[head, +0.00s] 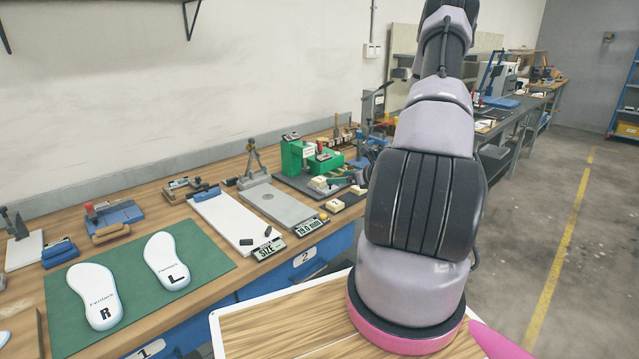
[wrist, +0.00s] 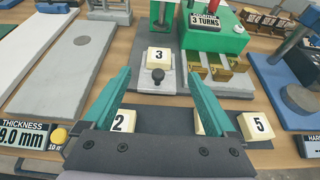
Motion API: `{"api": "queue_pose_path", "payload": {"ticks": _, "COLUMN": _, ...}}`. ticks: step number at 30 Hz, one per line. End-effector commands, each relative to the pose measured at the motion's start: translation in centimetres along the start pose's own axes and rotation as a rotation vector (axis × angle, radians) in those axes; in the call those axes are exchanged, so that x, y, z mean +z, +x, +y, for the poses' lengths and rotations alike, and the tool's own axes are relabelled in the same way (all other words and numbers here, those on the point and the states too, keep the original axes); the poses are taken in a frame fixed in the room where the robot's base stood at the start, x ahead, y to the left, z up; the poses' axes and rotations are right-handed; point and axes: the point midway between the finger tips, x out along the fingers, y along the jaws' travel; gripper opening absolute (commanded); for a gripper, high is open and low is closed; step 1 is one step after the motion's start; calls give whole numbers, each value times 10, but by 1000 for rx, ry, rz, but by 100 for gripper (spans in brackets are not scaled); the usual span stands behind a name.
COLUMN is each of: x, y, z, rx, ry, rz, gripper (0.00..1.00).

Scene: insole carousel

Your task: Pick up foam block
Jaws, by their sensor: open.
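Cream blocks that look like foam carry printed numbers. Block 2 (wrist: 122,121) and block 5 (wrist: 255,126) lie on a dark mat (wrist: 180,122) nearer me, partly hidden by my gripper. My gripper (wrist: 158,77) is open and empty, its teal fingers pointing toward block 3, one to each side of it in the picture. In the head view, a cream block (head: 335,205) shows on the mat, and my arm hides part of this area.
The green machine (head: 297,157) stands at the back. A grey thickness plate (head: 275,203) and white size board (head: 225,218) are to its left. White insoles (head: 95,295) lie on a green mat (head: 205,262). A blue device (wrist: 295,75) stands at right in the wrist view.

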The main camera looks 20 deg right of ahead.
Motion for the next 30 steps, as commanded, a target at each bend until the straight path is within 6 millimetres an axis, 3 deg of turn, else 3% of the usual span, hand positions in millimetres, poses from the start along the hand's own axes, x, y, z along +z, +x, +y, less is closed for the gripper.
{"api": "queue_pose_path", "payload": {"ticks": 6, "x": -1, "y": 36, "z": 1, "rx": 2, "ry": 0, "rz": -1, "gripper": 91}}
{"api": "queue_pose_path", "payload": {"ticks": 14, "x": -3, "y": 57, "z": 1, "rx": 2, "ry": 1, "rz": 0, "gripper": 91}}
{"api": "queue_pose_path", "payload": {"ticks": 21, "x": -5, "y": 92, "z": 2, "rx": 4, "ry": -1, "rz": -1, "gripper": 91}}
{"api": "queue_pose_path", "payload": {"ticks": 30, "x": -5, "y": 99, "z": 1, "rx": 2, "ry": -1, "rz": -1, "gripper": 91}}
